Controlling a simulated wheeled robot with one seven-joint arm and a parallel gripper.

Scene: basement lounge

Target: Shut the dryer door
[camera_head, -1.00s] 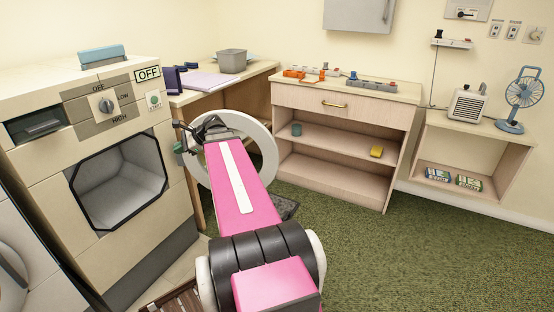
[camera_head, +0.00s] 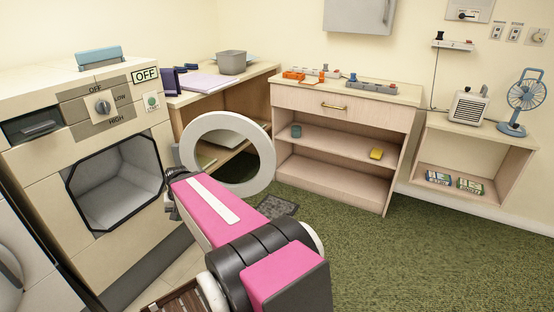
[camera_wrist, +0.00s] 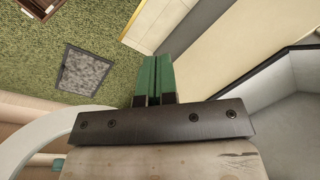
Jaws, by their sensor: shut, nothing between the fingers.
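The beige dryer (camera_head: 150,240) stands at the left in the head view, with its dark-edged drum opening (camera_head: 118,183) uncovered. Its round door, a white ring (camera_head: 227,121) with a see-through middle, stands open to the right of the opening. The ring also shows at the lower left of the wrist view (camera_wrist: 40,127). My gripper's green fingers (camera_wrist: 158,72) are together and empty in the wrist view. They are between the door ring on the left and the dryer opening on the right. In the head view my pink arm hides the fingers, low between opening and door.
A wooden desk (camera_head: 250,71) stands behind the door, with a grey bin (camera_head: 232,62) on top. A shelf unit (camera_head: 345,107) is further right. Green carpet (camera_head: 420,260) is clear at the right. A dark grey mat (camera_wrist: 84,70) lies on the floor.

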